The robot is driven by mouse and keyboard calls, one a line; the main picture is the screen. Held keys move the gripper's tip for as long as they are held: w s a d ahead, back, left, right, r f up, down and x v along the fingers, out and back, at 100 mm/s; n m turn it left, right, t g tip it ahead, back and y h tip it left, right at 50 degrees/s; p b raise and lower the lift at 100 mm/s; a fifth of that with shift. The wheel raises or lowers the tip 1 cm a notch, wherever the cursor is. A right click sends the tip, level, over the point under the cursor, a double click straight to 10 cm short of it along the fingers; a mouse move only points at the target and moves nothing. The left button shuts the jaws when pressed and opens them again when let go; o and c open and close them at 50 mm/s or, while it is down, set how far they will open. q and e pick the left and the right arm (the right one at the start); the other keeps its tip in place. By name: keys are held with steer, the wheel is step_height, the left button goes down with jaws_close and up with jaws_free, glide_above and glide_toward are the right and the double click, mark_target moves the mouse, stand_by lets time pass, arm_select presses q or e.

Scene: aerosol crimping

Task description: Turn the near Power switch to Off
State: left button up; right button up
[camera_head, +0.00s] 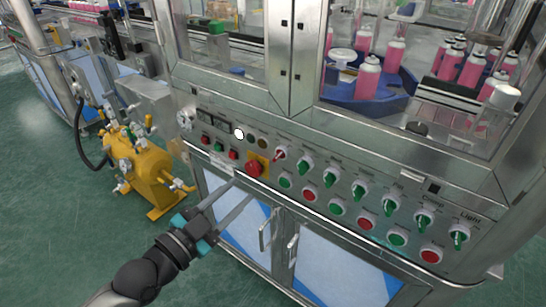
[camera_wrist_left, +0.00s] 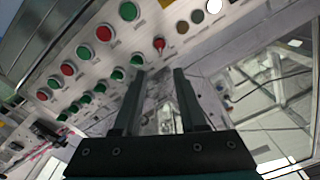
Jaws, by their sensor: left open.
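A selector switch with a red handle (camera_head: 280,154) sits at the left end of the row of switches on the steel machine's sloped panel; its label is too small to read, so I cannot confirm it is the Power switch. It also shows in the left wrist view (camera_wrist_left: 158,44), just past the fingertips and between their lines. My left gripper (camera_head: 244,189) is open and empty, with its two long fingers spread in front of the panel, below and left of the red-handled switch. It appears apart from the switch. My right gripper is not in view.
A red mushroom button (camera_head: 254,168) on a yellow plate is close to the left fingertips. Several green-handled switches (camera_head: 331,176) continue rightwards, above green and red push buttons (camera_head: 309,195). Cabinet door handles (camera_head: 265,237) protrude below. A yellow tank (camera_head: 148,172) stands left on green floor.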

mark_target(276, 158)
arm_select(q)
steer(key=b+x, duration=0.2)
steer(key=x, duration=1)
steer(key=shift+w, duration=0.2)
steer(key=shift+w+d, duration=0.3)
steer(key=shift+w, duration=0.05)
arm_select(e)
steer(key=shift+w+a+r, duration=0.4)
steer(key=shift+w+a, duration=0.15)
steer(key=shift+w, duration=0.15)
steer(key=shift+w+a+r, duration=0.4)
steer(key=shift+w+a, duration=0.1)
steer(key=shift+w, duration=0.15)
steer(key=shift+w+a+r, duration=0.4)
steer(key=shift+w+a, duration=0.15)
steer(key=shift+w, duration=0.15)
arm_select(q)
jaws_close()
